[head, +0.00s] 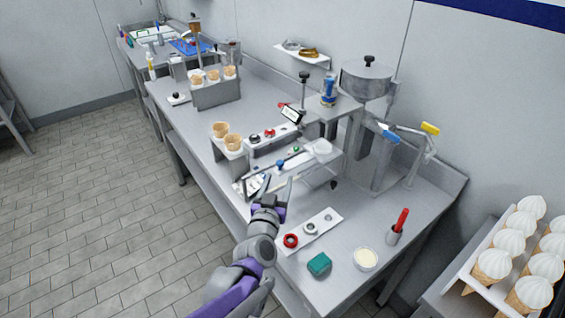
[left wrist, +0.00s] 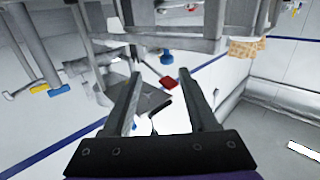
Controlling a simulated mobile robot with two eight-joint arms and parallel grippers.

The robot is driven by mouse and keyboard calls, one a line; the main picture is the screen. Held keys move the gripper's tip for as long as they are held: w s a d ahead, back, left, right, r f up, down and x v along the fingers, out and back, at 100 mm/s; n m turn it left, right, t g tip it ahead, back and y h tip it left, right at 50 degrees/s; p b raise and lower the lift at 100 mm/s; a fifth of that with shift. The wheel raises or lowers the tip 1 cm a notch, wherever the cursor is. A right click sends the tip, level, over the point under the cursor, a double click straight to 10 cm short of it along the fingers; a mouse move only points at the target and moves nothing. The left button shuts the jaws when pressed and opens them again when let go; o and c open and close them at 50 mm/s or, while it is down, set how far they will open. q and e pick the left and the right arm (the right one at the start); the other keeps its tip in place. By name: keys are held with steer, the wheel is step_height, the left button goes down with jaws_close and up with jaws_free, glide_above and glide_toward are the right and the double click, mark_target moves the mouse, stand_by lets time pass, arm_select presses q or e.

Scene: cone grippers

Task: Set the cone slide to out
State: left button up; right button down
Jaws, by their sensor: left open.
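A low machine with rails and small knobs stands at the middle of the bench, with a blue knob (head: 281,164) on its front part. No label reading cone slide is legible, so I cannot tell which part it is or its setting. My left gripper (head: 279,181) is at the machine's front edge, jaws apart and empty. In the left wrist view the open left gripper (left wrist: 162,78) has a red part (left wrist: 168,83) showing between its fingers and a blue knob (left wrist: 167,57) beyond. Whether the fingers touch anything is unclear. My right gripper is not in view.
Two cones in a holder (head: 231,148) stand left of the machine. A metal pot (head: 366,78) and yellow and blue levers (head: 430,129) are behind it.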

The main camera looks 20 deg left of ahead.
arm_select(q)
steer(key=shift+w+a+n+y, duration=0.3)
steer(key=shift+w+a+y, duration=0.1)
steer(key=shift+a+y, duration=0.15)
steer(key=p+x, duration=0.1)
steer(key=x, duration=0.9)
steer(key=shift+w, duration=0.15)
jaws_close()
stand_by(0.7)
